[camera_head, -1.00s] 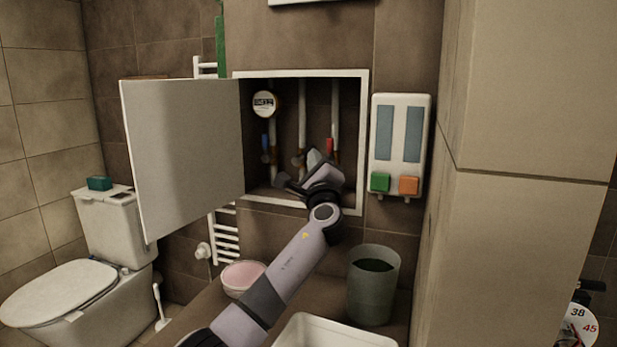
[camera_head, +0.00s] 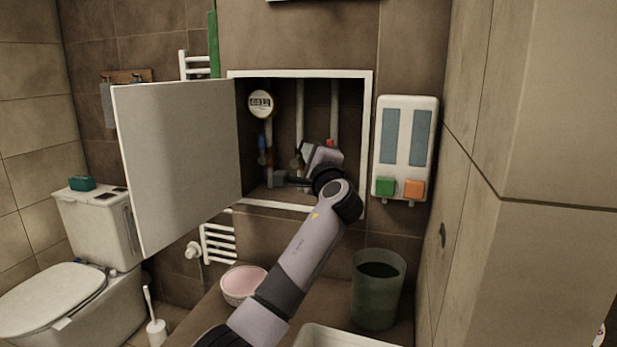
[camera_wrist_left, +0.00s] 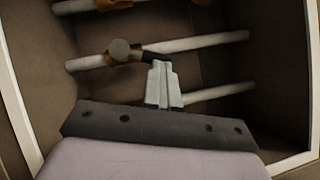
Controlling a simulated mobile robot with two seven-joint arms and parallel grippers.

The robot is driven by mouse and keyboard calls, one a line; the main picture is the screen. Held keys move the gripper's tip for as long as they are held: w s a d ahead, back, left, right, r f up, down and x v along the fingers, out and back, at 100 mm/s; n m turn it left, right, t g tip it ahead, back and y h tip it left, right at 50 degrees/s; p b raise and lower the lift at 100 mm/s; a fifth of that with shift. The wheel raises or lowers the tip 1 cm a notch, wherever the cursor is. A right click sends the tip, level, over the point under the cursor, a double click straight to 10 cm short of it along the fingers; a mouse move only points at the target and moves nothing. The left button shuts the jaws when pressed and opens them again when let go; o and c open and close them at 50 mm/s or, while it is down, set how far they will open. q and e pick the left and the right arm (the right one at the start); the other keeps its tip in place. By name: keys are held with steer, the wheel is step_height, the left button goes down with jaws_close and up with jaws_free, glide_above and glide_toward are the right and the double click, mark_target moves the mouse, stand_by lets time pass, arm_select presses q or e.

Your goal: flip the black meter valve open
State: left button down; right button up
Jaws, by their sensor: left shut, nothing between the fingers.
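The black meter valve (camera_head: 297,157) is on the middle pipe inside the open wall cabinet, partly hidden by my gripper in the head view. In the left wrist view the valve (camera_wrist_left: 124,50) shows a round grey knob, a brass body and a short dark lever pointing right across the pipe. My left gripper (camera_head: 282,179) is inside the cabinet, low and in front of the middle pipe. In the left wrist view its shut, empty fingertips (camera_wrist_left: 160,66) are at the end of the dark lever; I cannot tell whether they touch it. My right gripper is not in view.
The white cabinet door (camera_head: 180,160) stands open to the left. A round meter (camera_head: 261,104) and a blue-handled valve (camera_head: 262,150) are on the left pipe. A red handle (camera_head: 331,142) is on the right pipe. A dispenser (camera_head: 404,148) hangs right of the cabinet's white frame.

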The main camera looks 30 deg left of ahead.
arm_select(q)
steer(key=n+p, duration=0.1)
steer(key=a+r+n+g+h+p, duration=0.1)
steer(key=shift+s+a+r+n, duration=0.1)
steer(key=shift+s+r+n, duration=0.1)
steer(key=shift+n, duration=0.2)
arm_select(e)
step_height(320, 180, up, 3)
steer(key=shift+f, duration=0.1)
arm_select(q)
steer(key=shift+a+p, duration=0.15)
steer(key=shift+p, duration=0.15)
steer(key=shift+s+f, duration=0.1)
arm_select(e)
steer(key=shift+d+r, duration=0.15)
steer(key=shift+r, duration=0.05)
